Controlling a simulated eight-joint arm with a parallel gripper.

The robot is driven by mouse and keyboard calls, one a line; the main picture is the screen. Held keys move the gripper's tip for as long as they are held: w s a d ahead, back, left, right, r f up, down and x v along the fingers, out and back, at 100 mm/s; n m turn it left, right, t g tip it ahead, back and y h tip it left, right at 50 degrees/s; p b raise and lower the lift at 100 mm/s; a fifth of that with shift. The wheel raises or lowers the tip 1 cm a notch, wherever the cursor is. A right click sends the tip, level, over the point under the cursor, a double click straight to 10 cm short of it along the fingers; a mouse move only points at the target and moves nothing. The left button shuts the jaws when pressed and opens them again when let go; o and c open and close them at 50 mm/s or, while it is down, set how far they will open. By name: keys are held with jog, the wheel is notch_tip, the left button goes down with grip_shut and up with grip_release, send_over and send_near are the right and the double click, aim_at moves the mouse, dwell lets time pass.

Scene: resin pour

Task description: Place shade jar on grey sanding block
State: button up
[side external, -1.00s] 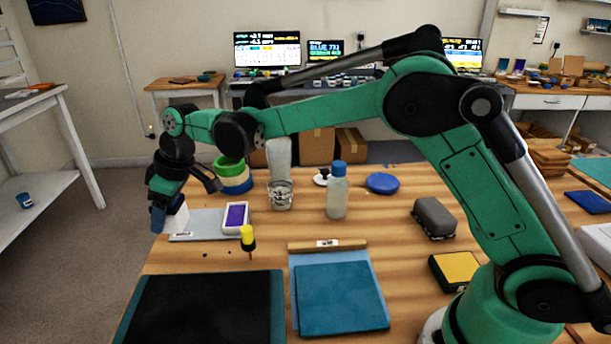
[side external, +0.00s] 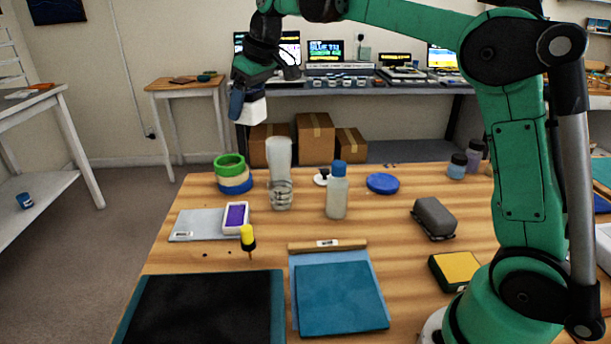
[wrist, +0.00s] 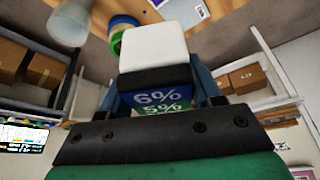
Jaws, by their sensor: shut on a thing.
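My gripper (side external: 250,100) is raised high at the back left, clear of the table. It is shut on a white boxy piece (side external: 252,112). In the wrist view the white piece (wrist: 153,48) shows between the fingers, with a blue and green face reading 6% and 5% below it. I cannot tell if this is the shade jar. A grey block (side external: 434,216), which looks like the grey sanding block, lies on the right of the table with its top bare. A blue jar (side external: 457,168) and a purple jar (side external: 475,152), both dark-lidded, stand at the back right.
Tape rolls (side external: 233,180), a clear cup (side external: 280,188), a blue-capped bottle (side external: 337,195) and a blue disc (side external: 383,184) stand along the back. A yellow-topped block (side external: 455,269) lies near my base. Bare wood surrounds the grey block.

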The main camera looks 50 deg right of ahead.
jog(key=s+d+r+m+h, duration=0.1)
jog(key=s+d+m, duration=0.3)
jog(key=d, duration=0.6)
jog(key=m+g+h, duration=0.1)
jog(key=m+h, duration=0.2)
jog(key=m, duration=0.5)
send_over(432, 202)
jog(key=s+a, duration=0.1)
notch_tip(432, 202, down, 14)
jog(key=shift+f, duration=0.25)
jog(key=shift+a+f, duration=0.1)
jog(key=shift+f, duration=2.3)
jog(key=shift+f, duration=0.15)
jog(key=o, duration=1.3)
jog(key=shift+o, duration=0.2)
